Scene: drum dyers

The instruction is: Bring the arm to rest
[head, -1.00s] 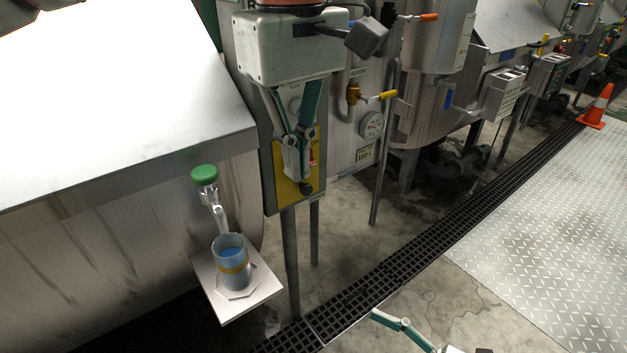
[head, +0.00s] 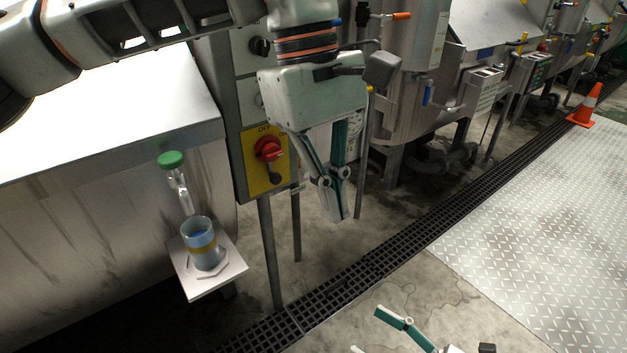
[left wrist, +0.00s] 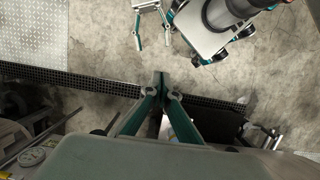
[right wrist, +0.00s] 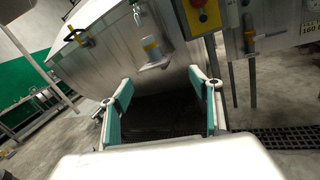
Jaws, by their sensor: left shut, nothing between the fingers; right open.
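My left gripper (head: 336,198) hangs in front of the machines, to the right of the yellow switch panel and apart from it. Its fingers are together and empty; they also show in the left wrist view (left wrist: 161,88). My right gripper (head: 370,330) is low in the head view, over the concrete floor and partly cut off by the bottom edge. In the right wrist view its fingers (right wrist: 160,112) are spread apart with nothing between them.
A yellow panel (head: 279,181) carries a red rotary switch (head: 268,148). A floor grate (head: 400,249) runs diagonally. An orange cone (head: 585,108) stands far right.

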